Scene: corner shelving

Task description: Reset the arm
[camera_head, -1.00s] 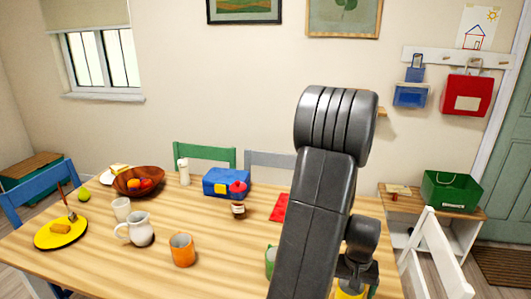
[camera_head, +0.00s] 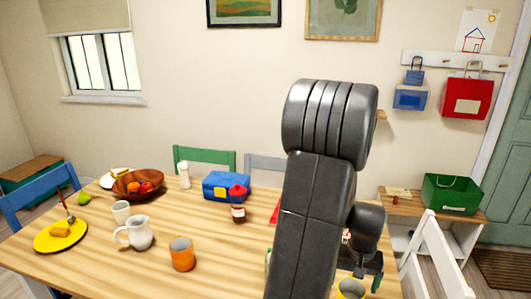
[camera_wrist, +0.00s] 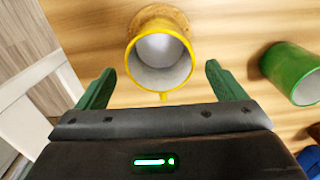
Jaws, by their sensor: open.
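My gripper (camera_wrist: 155,88) is open, with its two green fingers apart and nothing between their tips. In the head view my dark arm fills the right of the middle, and my gripper (camera_head: 362,275) is low at the table's right end. The yellow mug (camera_head: 350,289) shows there partly, below the gripper. Whether the fingers touch the mug is not clear.
The wooden table (camera_head: 90,262) also holds an orange mug (camera_head: 182,254), a white jug (camera_head: 137,233), a yellow plate (camera_head: 60,236) and a blue lunchbox (camera_head: 225,186). A white chair (camera_head: 440,255) stands at the right.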

